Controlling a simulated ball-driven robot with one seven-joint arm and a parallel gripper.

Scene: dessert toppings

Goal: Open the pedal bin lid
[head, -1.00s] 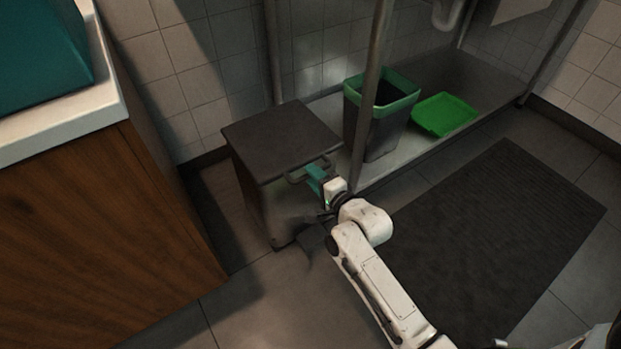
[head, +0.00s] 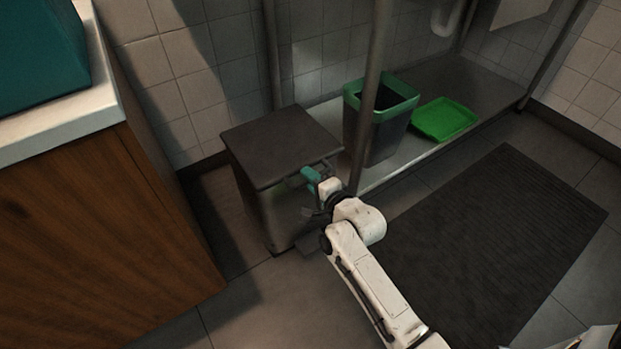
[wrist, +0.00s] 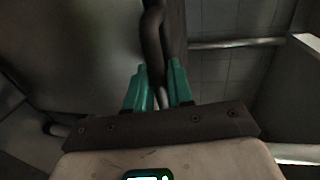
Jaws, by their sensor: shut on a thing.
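The pedal bin (head: 262,212) stands on the floor between the wood cabinet and the rack. Its dark square lid (head: 280,142) lies across the top and looks flat; I cannot tell whether there is a small gap beneath it. A dark bar handle (wrist: 153,35) at the lid's front edge shows in the wrist view, running between my teal fingers. My gripper (head: 311,176) is at the front right edge of the lid; in the wrist view its fingers (wrist: 158,85) are shut on the handle. A dark pedal-like piece (head: 312,245) is low at the bin's front, partly hidden by my arm.
A rack post (head: 369,100) stands close right of the bin. A grey bin with a green rim (head: 405,88) and a green tray (head: 444,118) are on the low shelf. The wood cabinet (head: 95,235) is on the left. A dark mat (head: 495,240) covers the right floor.

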